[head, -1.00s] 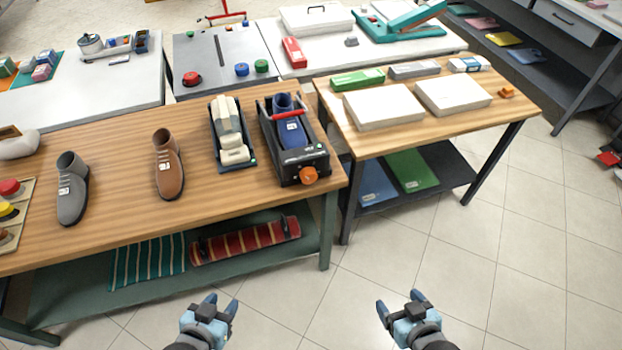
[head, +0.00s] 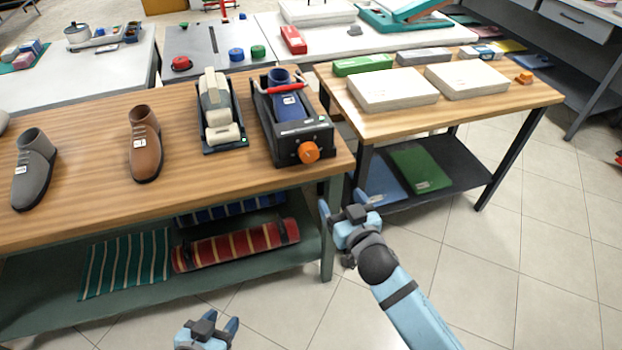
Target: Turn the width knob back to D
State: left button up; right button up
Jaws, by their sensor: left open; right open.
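The orange width knob (head: 309,152) sits on the front of a dark shoe stretcher (head: 293,133) at the right end of the wooden table. A blue shoe (head: 283,97) with a white tag and a red bar across it sits in the stretcher. The letter marks around the knob are too small to read. My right gripper (head: 342,203) is open and empty, below and slightly right of the knob, in front of the table's right leg. My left gripper (head: 214,325) is open and empty, low at the bottom edge, away from the table.
A second stretcher with cream parts (head: 221,118) stands left of the first. A brown shoe (head: 145,145) and a grey shoe (head: 34,170) stand further left. A side table (head: 460,115) with white boxes is to the right.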

aim_at(311, 155)
jog(key=shift+y, duration=0.5)
jog(key=x, duration=0.5)
jog(key=b+x, duration=0.1)
jog(key=x, duration=0.5)
jog(key=r+b+x, duration=0.1)
jog(key=x, duration=0.4)
jog(key=shift+w+a+r, duration=0.1)
jog(key=shift+a, duration=0.15)
jog(key=c, duration=0.9)
